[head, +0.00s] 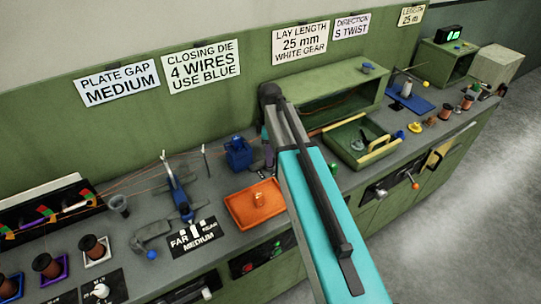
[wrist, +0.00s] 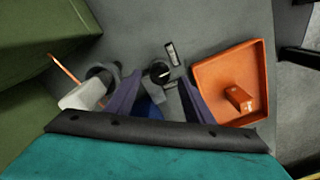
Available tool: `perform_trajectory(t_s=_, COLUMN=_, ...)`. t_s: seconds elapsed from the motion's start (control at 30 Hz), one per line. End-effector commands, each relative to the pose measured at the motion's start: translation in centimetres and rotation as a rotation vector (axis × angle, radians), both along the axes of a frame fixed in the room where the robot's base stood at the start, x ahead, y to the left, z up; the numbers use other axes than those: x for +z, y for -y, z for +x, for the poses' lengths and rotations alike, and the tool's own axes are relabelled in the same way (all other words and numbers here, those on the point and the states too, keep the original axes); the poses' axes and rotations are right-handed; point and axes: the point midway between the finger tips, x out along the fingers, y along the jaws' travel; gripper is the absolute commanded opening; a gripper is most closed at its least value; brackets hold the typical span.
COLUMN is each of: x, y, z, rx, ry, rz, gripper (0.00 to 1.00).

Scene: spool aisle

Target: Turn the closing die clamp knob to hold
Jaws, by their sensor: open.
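In the wrist view a dark round knob (wrist: 158,72) with a pale mark lies between and just beyond the fingertips of my gripper (wrist: 159,82). I take it for the clamp knob. My gripper is open and empty, its two fingers either side of the knob with gaps. A small dark label plate (wrist: 171,53) with pale marks is beside the knob; its words are too small to read. A blue block (wrist: 151,109) shows partly between the fingers. In the head view a blue block (head: 238,155) stands on the bench left of my arm, which hides much of the gripper area.
An orange tray (head: 231,202) holding a small orange piece is close by; its rim (wrist: 266,85) is right of my fingers in the wrist view. A pale grey part with a dark ring (wrist: 103,74) is on the left. Orange wires run across the bench. A green tray (head: 335,148) is right of my arm.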

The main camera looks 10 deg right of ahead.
Motion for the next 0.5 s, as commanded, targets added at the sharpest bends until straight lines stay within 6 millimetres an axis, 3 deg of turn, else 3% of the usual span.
perform_trajectory(t_s=0.2, x=-1.6, y=0.0, z=0.0, rx=-0.001, ry=-0.001, rz=0.000, gripper=0.48)
perform_trajectory(t_s=0.5, x=-2.4, y=0.1, z=0.0, rx=-0.001, ry=0.000, rz=0.000, gripper=0.48)
